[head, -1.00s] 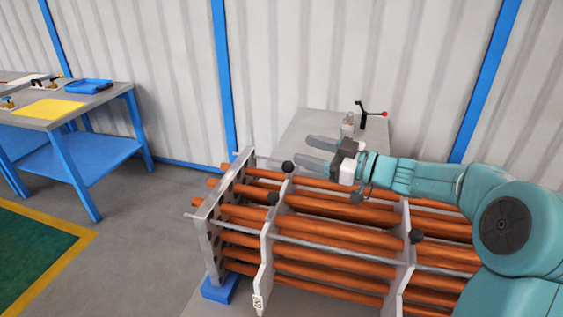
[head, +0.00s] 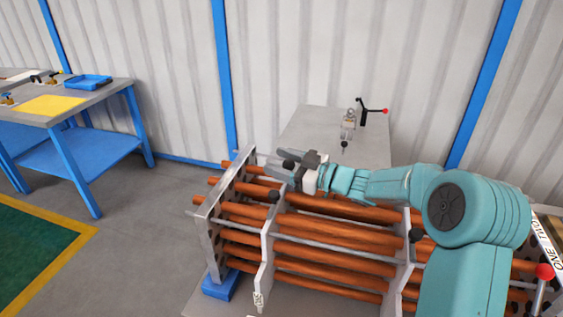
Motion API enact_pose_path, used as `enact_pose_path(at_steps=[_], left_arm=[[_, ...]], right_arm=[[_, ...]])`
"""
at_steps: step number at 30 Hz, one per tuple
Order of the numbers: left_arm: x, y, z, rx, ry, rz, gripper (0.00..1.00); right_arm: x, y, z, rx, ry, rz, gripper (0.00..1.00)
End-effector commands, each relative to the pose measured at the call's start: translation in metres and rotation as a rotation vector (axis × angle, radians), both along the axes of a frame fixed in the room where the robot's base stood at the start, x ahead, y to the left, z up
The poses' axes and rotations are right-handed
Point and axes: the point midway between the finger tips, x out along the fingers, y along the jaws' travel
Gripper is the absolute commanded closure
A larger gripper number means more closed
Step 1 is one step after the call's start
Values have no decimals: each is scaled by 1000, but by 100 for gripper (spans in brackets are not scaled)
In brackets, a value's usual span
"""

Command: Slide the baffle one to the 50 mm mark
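A pale baffle plate (head: 266,245) stands upright across the copper tubes near their left end, with a small label at its foot that is too small to read. A black knob (head: 288,164) shows at its top and another black knob (head: 274,197) sits lower on it. My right gripper (head: 281,164) is at the top of this plate, fingers pointing left and spread apart. The upper knob shows between the fingers; I cannot tell whether they touch it. A second baffle plate (head: 402,275) with a knob (head: 416,235) stands farther right, partly behind my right arm. My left gripper is out of view.
Orange copper tubes (head: 335,236) run across the frame from a metal end plate (head: 209,228) on a blue block (head: 220,287). A lettered strip (head: 547,245) and red-knobbed lever (head: 544,272) are at right.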

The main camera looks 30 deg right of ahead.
Motion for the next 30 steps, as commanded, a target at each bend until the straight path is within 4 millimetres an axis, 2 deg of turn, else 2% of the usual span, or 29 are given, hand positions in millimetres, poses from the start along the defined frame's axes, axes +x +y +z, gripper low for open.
enact_pose_path(at_steps=[1,5,6,11,19,28,29,30], left_arm=[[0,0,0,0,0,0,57],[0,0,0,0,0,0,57],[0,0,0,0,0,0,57],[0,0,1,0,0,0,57],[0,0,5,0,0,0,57],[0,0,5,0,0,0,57],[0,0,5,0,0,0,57],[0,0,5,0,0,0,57]], right_arm=[[0,0,0,0,0,0,55],[0,0,0,1,0,0,97],[0,0,0,0,0,0,100],[-5,-5,1,0,0,-2,100],[-37,-32,1,0,-2,-1,100],[-38,-33,2,1,-3,1,100],[-38,-33,2,1,-3,1,60],[-38,-33,2,1,-3,1,47]])
